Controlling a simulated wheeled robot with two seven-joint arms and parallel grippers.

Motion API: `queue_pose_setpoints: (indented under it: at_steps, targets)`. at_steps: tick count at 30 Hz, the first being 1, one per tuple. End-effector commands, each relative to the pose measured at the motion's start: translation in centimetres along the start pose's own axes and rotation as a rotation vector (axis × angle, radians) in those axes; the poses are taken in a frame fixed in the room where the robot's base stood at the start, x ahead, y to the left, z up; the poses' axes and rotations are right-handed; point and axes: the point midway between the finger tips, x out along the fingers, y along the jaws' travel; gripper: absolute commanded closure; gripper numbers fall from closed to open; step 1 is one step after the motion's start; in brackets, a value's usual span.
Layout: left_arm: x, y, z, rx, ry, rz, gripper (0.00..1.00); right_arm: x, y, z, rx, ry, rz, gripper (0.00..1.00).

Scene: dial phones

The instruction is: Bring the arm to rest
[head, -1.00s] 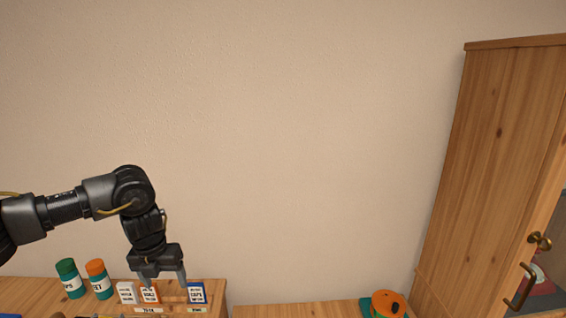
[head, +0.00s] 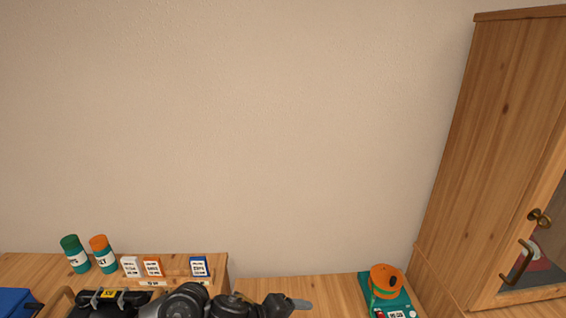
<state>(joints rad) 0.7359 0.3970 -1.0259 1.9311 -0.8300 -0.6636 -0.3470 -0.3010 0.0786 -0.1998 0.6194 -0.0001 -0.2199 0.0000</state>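My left arm lies low along the bottom edge of the head view, bent and reaching to the right. Its gripper (head: 298,304) points right, in front of the wooden surface and to the right of the small shelf. Only one fingertip shows, seen from the side, so I cannot tell whether it is open or shut. I see nothing held in it. My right gripper is not in view.
A wooden shelf (head: 215,285) at the lower left bears a green-capped bottle (head: 75,254), an orange-capped bottle (head: 103,254) and several small boxes, one blue (head: 199,267). A teal device with an orange top (head: 386,279) stands right. A wooden cabinet (head: 475,160) rises at the right.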

Motion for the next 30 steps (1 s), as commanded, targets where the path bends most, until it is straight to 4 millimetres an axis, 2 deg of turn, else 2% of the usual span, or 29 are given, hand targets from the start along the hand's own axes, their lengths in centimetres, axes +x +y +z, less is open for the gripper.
queue_pose_setpoints:
  at_steps: [1, 3, 5, 8, 11, 13, 15, 18, 24, 30]
  targets:
    - [0.0, 0.0, -1.4, -0.13, -0.019, -0.051, 0.28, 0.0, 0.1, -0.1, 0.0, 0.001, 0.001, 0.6]
    - [-0.6, 0.0, -1.9, -0.317, -0.069, -0.113, 0.28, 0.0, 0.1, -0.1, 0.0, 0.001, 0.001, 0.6]
    - [-1.4, 0.6, -1.8, -0.489, -0.12, -0.152, 0.28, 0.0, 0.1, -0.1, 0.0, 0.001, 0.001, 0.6]
    - [-3.3, 3.1, -1.3, -0.789, -0.219, -0.189, 0.28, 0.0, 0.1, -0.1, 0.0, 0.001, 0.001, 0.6]
    - [-5.8, 7.4, -0.6, -1.102, -0.34, -0.193, 0.28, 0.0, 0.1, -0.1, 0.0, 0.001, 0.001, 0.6]
    - [-7.9, 11.2, -0.6, -1.312, -0.434, -0.178, 0.28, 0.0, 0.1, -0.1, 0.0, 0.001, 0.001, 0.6]
    - [-9.9, 14.9, -0.9, -1.492, -0.521, -0.156, 0.28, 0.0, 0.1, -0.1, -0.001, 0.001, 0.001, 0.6]
    - [-12.6, 19.3, -2.0, -1.688, -0.632, -0.115, 0.28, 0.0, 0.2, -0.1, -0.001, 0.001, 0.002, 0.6]
    - [-17.0, 25.6, -4.5, -1.956, -0.806, -0.05, 0.28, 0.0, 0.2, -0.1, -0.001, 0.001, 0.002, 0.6]
    - [-20.9, 30.0, -7.5, -2.154, -0.956, 0.008, 0.28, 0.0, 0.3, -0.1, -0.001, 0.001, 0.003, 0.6]
